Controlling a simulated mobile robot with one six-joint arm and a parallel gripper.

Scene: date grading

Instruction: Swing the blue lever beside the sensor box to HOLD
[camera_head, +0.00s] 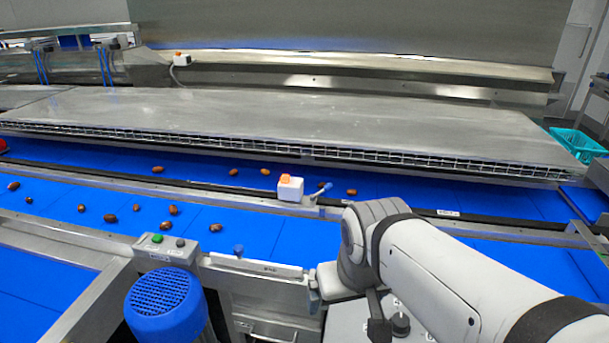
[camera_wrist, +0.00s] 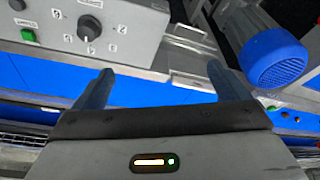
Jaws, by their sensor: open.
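The small white sensor box (camera_head: 290,190) with an orange top stands on the rail between the blue belts in the head view. The lever's angle and any HOLD mark are too small to read. My gripper (camera_wrist: 160,70) is open and empty in the wrist view, its two fingers wide apart. My arm reaches in from the lower right of the head view, and the jaws cannot be made out there. Neither the sensor box nor the lever is recognisable in the wrist view.
A grey control panel (camera_wrist: 100,30) with a black dial (camera_wrist: 90,28) lies beyond my fingers. A blue motor (camera_head: 165,305) stands at the front, beside a button box (camera_head: 165,248). Several dates lie on the belts.

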